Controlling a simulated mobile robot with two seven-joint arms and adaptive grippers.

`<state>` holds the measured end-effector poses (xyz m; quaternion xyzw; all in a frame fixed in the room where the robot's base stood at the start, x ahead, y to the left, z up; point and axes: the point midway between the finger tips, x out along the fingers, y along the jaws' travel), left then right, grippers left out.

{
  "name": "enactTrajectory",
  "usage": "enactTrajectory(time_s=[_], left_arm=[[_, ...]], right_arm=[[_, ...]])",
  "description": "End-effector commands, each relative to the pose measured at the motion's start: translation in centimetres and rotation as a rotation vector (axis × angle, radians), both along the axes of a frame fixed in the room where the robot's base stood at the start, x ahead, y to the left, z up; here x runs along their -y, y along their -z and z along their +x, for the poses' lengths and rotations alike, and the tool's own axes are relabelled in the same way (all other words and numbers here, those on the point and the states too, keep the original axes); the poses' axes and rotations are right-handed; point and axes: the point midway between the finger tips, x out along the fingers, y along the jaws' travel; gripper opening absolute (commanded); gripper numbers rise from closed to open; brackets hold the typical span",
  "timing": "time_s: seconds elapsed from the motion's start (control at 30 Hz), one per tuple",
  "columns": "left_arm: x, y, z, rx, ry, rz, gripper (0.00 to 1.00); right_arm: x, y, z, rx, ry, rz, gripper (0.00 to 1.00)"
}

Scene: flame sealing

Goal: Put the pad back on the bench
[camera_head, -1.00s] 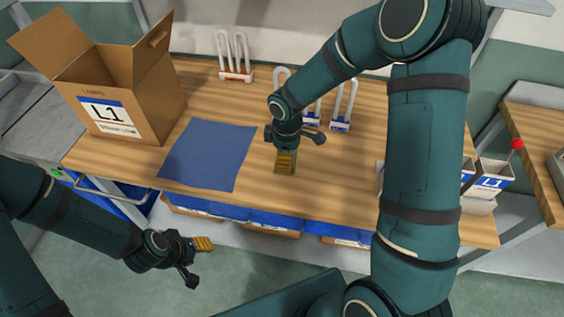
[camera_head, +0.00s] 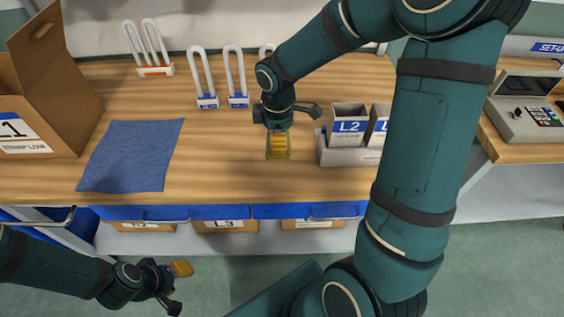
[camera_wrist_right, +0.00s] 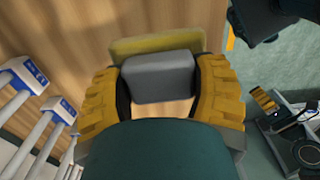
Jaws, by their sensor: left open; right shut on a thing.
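The pad shows as an olive-yellow plate (camera_wrist_right: 150,45) with a grey block on top in the right wrist view. My right gripper (camera_wrist_right: 155,90) is shut on the grey block, one yellow finger on each side. In the head view my right gripper (camera_head: 278,140) points down over the wooden bench (camera_head: 215,150), with the pad's yellow edge (camera_head: 285,158) showing under its fingers. I cannot tell whether the pad touches the bench. My left gripper (camera_head: 172,280) is open and empty, in front of the bench over the floor.
A blue cloth (camera_head: 130,157) lies left on the bench, beside an open cardboard box (camera_head: 45,125). White U-shaped tubes (camera_head: 200,75) stand in holders at the back. Right of my right gripper is a grey tray (camera_head: 335,155) with L2 bins (camera_head: 347,118). Bare wood lies between cloth and gripper.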

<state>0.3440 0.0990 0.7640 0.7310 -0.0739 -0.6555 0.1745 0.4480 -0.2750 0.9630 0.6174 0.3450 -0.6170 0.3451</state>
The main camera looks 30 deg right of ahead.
Motion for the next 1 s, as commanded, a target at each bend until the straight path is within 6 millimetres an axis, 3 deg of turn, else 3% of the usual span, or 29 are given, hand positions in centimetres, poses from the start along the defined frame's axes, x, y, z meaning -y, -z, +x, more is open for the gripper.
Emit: enactTrajectory(time_s=[0.1,0.37,0.6,1.0], left_arm=[[0.0,0.7,-0.1,-0.002,0.002,0.0,0.47],[0.0,1.2,0.0,0.0,0.002,0.0,0.47],[0.0,2.0,0.1,0.003,0.001,0.001,0.47],[0.0,2.3,0.2,0.004,0.0,0.001,0.47]], right_arm=[[0.0,2.4,0.0,-0.003,-0.002,0.001,0.29],[0.0,4.3,0.0,-0.002,-0.001,-0.001,0.29],[0.0,7.2,0.0,-0.001,-0.001,-0.001,0.29],[0.0,7.7,0.0,0.001,-0.001,-0.001,0.29]])
